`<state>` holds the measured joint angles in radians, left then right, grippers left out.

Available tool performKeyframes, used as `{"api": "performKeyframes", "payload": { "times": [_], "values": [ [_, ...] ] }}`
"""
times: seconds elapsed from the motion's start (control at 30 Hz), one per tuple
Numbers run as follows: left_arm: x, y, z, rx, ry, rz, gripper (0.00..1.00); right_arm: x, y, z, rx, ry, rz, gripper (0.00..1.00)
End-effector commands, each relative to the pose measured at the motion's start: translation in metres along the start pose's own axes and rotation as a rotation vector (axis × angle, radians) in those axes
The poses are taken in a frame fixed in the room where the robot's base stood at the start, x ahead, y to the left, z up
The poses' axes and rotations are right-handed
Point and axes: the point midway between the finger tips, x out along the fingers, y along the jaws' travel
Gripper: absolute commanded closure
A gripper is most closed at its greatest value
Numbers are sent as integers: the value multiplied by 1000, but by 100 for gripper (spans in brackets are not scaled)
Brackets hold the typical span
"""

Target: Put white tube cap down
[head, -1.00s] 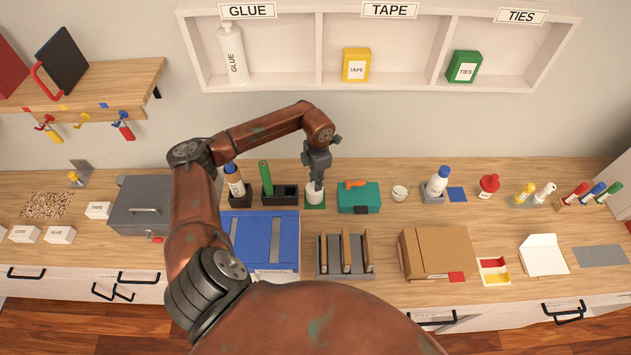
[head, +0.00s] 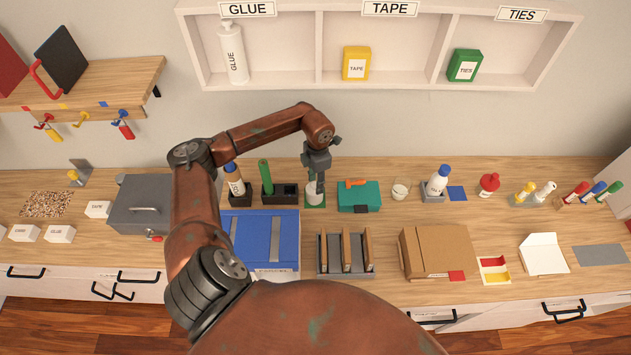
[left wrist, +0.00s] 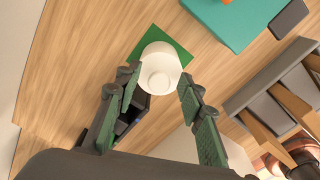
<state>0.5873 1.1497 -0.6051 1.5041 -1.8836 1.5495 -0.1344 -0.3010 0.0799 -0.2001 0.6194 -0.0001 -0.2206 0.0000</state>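A white round piece, which looks like the white tube cap (left wrist: 160,70), stands on a green square (left wrist: 176,48) on the wooden counter. In the head view the green square (head: 316,205) lies left of a teal box, and my fingers partly hide the cap. My left gripper (left wrist: 162,88) is open, with one finger on each side of the cap's near end. Gaps show between the fingers and the cap in the left wrist view. In the head view the left gripper (head: 316,189) points down over the square. My right gripper is not in view.
A black holder with a green tube (head: 265,176) stands close to the left of my gripper. The teal box (head: 366,197) is close on the right, with a small white cup-like thing (head: 400,189) beyond it. A grey rack (head: 325,260) with wooden slats stands in front.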

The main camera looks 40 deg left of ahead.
Motion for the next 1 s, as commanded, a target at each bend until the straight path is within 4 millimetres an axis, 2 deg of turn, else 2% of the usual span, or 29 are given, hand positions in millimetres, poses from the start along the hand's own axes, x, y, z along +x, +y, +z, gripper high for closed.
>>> {"api": "performKeyframes", "payload": {
  "times": [0.07,0.17,0.6,0.8,1.0],
  "values": [
    [-5,0,0,0,-1,0,64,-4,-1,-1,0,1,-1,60],
    [-17,1,1,0,-4,3,64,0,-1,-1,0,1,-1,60],
    [-103,1,0,-1,-2,2,64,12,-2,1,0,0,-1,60],
    [-121,0,0,-1,-1,1,64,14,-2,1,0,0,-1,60],
    [-124,0,0,0,0,0,64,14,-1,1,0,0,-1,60]
  ]
}}
